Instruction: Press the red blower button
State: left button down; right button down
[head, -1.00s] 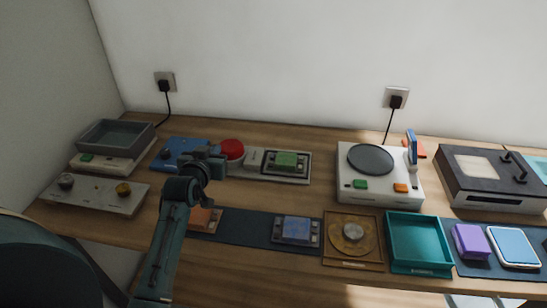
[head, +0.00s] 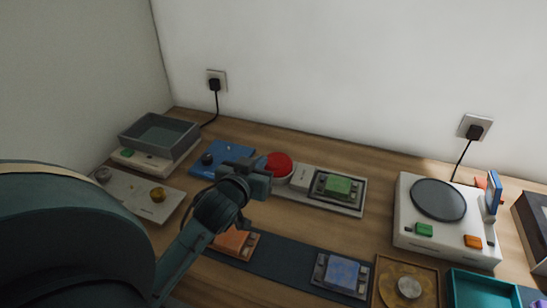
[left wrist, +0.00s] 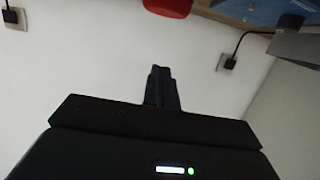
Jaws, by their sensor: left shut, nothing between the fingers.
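The red blower button (head: 275,165) is a large round red cap near the back of the wooden table in the head view. Part of it also shows at the top edge of the left wrist view (left wrist: 168,5). My left gripper (head: 262,172) is just in front of the button, and hides part of its lower left side. I cannot tell whether they touch. In the left wrist view the fingers (left wrist: 161,88) are together with nothing between them. My right gripper is not in view.
A blue board (head: 222,158) lies left of the button. A grey panel with a green block (head: 338,186) is to its right. A grey tray (head: 160,135) stands far left, and a white device with a dark disc (head: 438,200) stands right. The wall is behind.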

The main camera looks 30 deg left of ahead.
pick_arm(q)
jog(key=p, duration=0.1)
send_over(273, 165)
notch_tip(273, 165, down, 2)
jog(key=shift+f, duration=0.15)
notch_tip(273, 165, down, 3)
jog(key=shift+w+r, duration=0.1)
jog(key=shift+r, duration=0.1)
jog(key=shift+f, duration=0.85)
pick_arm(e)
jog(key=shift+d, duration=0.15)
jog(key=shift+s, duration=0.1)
